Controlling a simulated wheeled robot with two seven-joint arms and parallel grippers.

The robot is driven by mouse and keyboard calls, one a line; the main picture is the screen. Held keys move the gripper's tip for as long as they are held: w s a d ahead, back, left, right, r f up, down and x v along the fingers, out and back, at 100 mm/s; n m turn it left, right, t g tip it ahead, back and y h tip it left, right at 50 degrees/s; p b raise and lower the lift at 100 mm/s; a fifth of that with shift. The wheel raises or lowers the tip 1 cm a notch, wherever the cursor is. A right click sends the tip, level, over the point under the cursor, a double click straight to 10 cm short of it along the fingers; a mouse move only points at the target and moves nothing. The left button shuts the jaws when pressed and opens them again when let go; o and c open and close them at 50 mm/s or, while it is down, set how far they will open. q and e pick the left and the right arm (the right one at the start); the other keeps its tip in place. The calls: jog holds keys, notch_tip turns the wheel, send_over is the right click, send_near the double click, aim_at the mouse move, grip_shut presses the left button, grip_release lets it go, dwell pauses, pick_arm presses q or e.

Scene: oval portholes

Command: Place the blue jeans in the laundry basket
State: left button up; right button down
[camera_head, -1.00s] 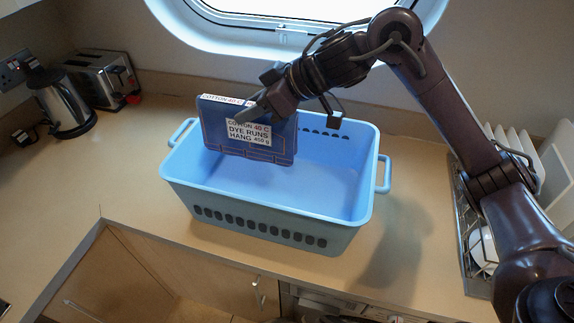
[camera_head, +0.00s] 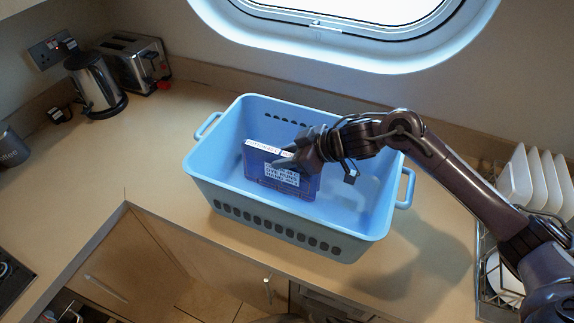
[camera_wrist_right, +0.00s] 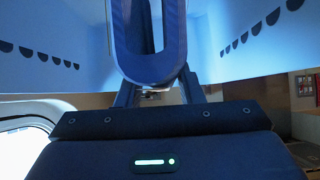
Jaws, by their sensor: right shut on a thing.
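The blue jeans (camera_head: 283,178) are a flat, folded blue bundle with white printed labels, held upright inside the light blue laundry basket (camera_head: 230,195). My right gripper (camera_head: 290,161) is shut on the top edge of the jeans, below the level of the basket's rim. In the right wrist view the jeans (camera_wrist_right: 150,66) show as a blue fold between the fingers, with basket walls (camera_wrist_right: 265,45) on both sides. I cannot tell whether the bottom of the jeans touches the basket floor. My left gripper is not in view.
A kettle (camera_head: 95,85) and a toaster (camera_head: 135,62) stand at the back left. A dish rack with white plates (camera_head: 530,180) is at the right. An oval porthole (camera_head: 345,20) is behind the basket.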

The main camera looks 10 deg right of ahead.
jog(key=shift+a+f, duration=0.1)
jog(key=shift+f, duration=0.1)
notch_tip(320, 180, down, 4)
jog(key=shift+p, duration=0.4)
jog(key=shift+f, duration=0.1)
jog(key=c, duration=1)
grip_release()
jog(key=shift+f, duration=0.1)
jog(key=shift+o, duration=0.2)
